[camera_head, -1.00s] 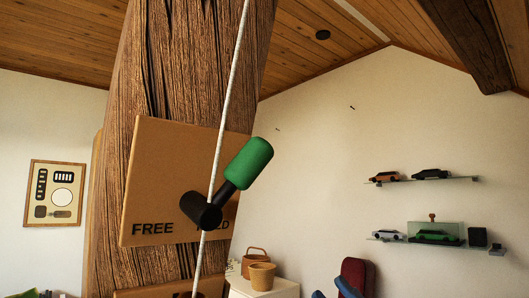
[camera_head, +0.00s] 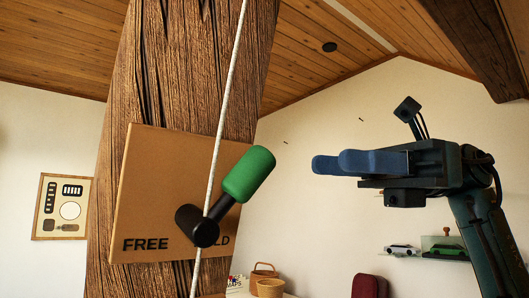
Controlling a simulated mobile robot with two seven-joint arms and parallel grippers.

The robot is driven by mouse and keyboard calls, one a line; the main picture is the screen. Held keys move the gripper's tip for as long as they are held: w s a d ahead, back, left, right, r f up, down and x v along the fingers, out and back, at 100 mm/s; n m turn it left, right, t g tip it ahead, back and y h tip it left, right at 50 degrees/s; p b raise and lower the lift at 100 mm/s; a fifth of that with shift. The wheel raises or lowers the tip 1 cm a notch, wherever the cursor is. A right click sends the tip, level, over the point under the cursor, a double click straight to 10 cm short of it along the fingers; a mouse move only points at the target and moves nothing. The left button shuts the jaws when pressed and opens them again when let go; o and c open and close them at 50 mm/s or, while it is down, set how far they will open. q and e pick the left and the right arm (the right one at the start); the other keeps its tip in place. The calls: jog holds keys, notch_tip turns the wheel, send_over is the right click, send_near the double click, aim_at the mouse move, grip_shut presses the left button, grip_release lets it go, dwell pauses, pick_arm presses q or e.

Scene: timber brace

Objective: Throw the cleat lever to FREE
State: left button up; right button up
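The cleat lever has a green grip (camera_head: 249,173) on a black arm and a black round hub (camera_head: 200,227). It sits on a tan board (camera_head: 150,190) fixed to a timber post. The grip tilts up and to the right, on the side of the partly covered word ending in "LD". The word FREE (camera_head: 146,244) is at lower left. My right gripper (camera_head: 340,163) is right of the lever, apart from it, with blue fingers pointing left. The fingers overlap in this view, so their gap is hidden. My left gripper is not in view.
A white rope (camera_head: 228,92) runs down in front of the board, close by the lever's hub. The timber post (camera_head: 190,70) stands behind the board. Baskets (camera_head: 270,287), a red chair (camera_head: 370,286) and a shelf with model cars (camera_head: 402,250) are in the background.

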aim_at(272, 157)
jog(key=p+x, duration=0.1)
jog(key=x, duration=0.8)
jog(key=shift+s+a, duration=0.15)
jog(key=shift+a, duration=0.1)
jog(key=shift+c, duration=0.3)
grip_shut()
